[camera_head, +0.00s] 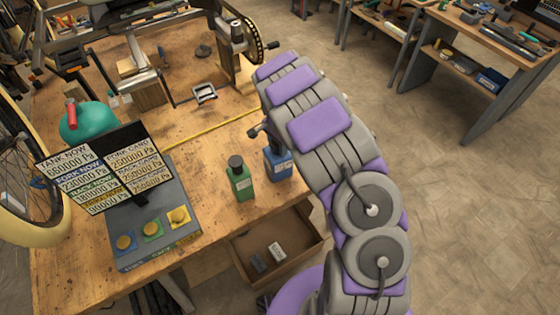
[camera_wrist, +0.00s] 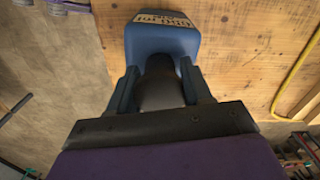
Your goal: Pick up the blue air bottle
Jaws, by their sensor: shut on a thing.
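The blue air bottle (camera_head: 278,165) stands at the right edge of the wooden bench, partly hidden by my arm in the head view. In the wrist view the blue bottle (camera_wrist: 162,42) has a label at its top and a dark neck between the fingers. My gripper (camera_wrist: 160,82) is shut on that neck. In the head view my gripper (camera_head: 262,132) shows only in part beside the bottle's top. I cannot tell whether the bottle is clear of the bench.
A green bottle (camera_head: 240,180) stands just left of the blue one. A control box (camera_head: 155,228) with coloured buttons and pressure signs is further left. An open drawer (camera_head: 305,262) sits below the bench edge. A yellow hose (camera_head: 215,130) crosses the bench (camera_head: 195,165).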

